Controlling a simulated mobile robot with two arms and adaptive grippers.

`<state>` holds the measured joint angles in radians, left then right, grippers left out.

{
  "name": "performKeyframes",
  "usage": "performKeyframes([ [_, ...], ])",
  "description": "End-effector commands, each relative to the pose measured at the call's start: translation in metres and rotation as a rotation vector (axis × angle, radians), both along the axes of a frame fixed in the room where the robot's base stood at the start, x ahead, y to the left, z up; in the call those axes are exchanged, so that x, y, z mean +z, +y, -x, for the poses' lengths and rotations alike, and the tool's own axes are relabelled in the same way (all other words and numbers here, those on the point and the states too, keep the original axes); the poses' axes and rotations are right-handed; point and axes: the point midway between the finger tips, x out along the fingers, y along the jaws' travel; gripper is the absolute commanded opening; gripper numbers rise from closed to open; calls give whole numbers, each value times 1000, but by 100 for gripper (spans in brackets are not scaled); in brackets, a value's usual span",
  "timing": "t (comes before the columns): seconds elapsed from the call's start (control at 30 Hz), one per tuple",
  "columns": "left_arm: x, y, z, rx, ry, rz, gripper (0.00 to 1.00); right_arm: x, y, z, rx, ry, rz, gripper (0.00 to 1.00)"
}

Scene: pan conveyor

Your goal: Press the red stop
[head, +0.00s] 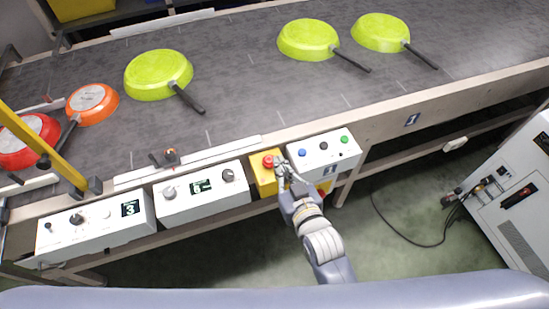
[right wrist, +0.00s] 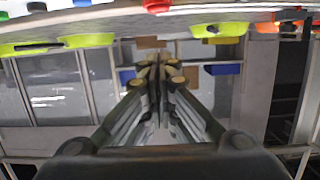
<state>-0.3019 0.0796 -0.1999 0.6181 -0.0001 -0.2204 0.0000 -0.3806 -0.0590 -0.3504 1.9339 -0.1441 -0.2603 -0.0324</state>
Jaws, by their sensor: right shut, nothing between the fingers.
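The red stop button (head: 268,161) sits on top of a small yellow box (head: 264,182) at the front edge of the conveyor. My right gripper (head: 281,168) is just right of the button in the head view, close to it, over the box. I cannot tell whether the fingertips touch the button. The right wrist view shows the gripper (right wrist: 158,66) with its fingers together and nothing between them. A red thing shows at that view's top edge, too cut off to identify. My left gripper is not in view.
A white box with blue, black and green buttons (head: 326,155) stands right of the yellow box. White control boxes with knobs (head: 203,198) stand left. Yellow-green pans (head: 158,75), an orange pan (head: 92,104) and a red pan lie on the conveyor (head: 235,75). A yellow bar (head: 45,145) crosses the left side.

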Motion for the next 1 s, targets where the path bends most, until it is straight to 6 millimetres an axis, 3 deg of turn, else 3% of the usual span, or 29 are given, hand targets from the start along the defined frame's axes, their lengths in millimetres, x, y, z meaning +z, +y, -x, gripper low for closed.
performKeyframes([
  [0.1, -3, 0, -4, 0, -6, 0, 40, 3, -5, 16, 1, 0, 0, 0],
  [0.27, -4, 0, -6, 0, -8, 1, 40, 8, -8, 25, 1, -2, -1, 0],
  [0.87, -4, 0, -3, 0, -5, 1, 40, 9, -8, 26, 1, -3, -1, 0],
  [1.0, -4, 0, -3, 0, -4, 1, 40, -13, -8, 29, 6, 33, 11, 0],
])
